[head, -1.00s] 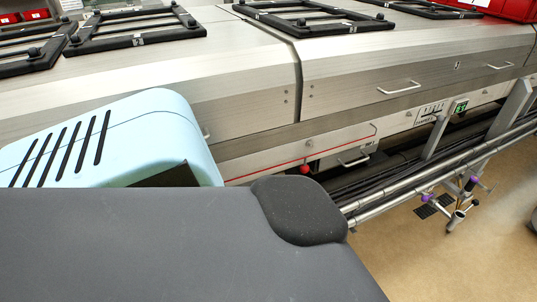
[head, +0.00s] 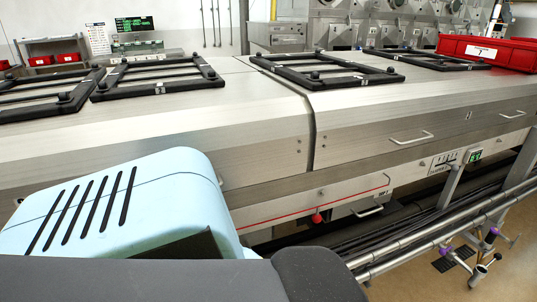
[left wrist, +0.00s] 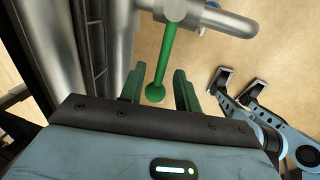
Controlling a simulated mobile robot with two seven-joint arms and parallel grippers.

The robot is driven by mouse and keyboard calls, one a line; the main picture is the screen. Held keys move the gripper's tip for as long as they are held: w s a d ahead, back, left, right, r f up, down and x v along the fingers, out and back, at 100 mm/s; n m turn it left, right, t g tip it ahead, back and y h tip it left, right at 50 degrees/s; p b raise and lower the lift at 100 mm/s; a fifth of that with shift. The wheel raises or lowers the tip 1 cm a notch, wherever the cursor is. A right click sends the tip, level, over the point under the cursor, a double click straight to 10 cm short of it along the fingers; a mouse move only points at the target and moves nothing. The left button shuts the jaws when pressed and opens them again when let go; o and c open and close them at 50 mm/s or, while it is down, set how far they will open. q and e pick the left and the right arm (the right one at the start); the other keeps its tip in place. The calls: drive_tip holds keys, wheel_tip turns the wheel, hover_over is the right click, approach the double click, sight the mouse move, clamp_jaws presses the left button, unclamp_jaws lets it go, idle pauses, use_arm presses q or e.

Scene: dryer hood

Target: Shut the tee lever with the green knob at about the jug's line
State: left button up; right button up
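In the left wrist view, the green lever (left wrist: 167,55) extends from a round grey fitting (left wrist: 176,9) on a metal pipe. Its round green knob (left wrist: 155,93) is at the near end. My left gripper (left wrist: 159,83) is open, its dark green fingers on either side of the knob in the picture. I see a gap on both sides; whether the knob is at fingertip depth is hard to tell. The head view shows neither this lever nor my left gripper. I see no jug in either view.
Metal pipes (left wrist: 105,45) run close to the left finger. In the head view, a rail (head: 420,238) along the steel machine (head: 420,95) carries other fittings with purple knobs (head: 446,250). A red ball knob (head: 316,217) sits below the machine. Tan floor (head: 510,265) is open at right.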

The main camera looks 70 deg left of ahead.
use_arm(q)
wheel_tip(320, 180, up, 8)
drive_tip(key=d+p, duration=0.1)
drive_tip(key=shift+d+f, duration=0.2)
drive_tip(key=shift+f, duration=0.05)
use_arm(e)
drive_tip(key=shift+w+r, duration=0.25)
drive_tip(key=shift+r, duration=0.4)
drive_tip(key=shift+w, duration=0.1)
use_arm(q)
drive_tip(key=d+r+n+t+h+p, duration=0.2)
drive_tip(key=d+n+t+h, duration=0.4)
drive_tip(key=d+n, duration=1.5)
drive_tip(key=s+r+n+t, duration=0.1)
drive_tip(key=n, duration=0.3)
drive_tip(key=s+d+r+n+t+y, duration=0.1)
drive_tip(key=n, duration=0.3)
drive_tip(key=s+r+n+t+y, duration=0.1)
drive_tip(key=n, duration=0.3)
drive_tip(key=shift+s+d+r, duration=0.25)
drive_tip(key=shift+d+r, duration=0.1)
use_arm(e)
drive_tip(key=shift+t, duration=0.5)
drive_tip(key=w+r, duration=0.2)
drive_tip(key=r, duration=0.1)
drive_tip(key=shift+w+d+r, duration=0.15)
drive_tip(key=shift+w+d, duration=0.05)
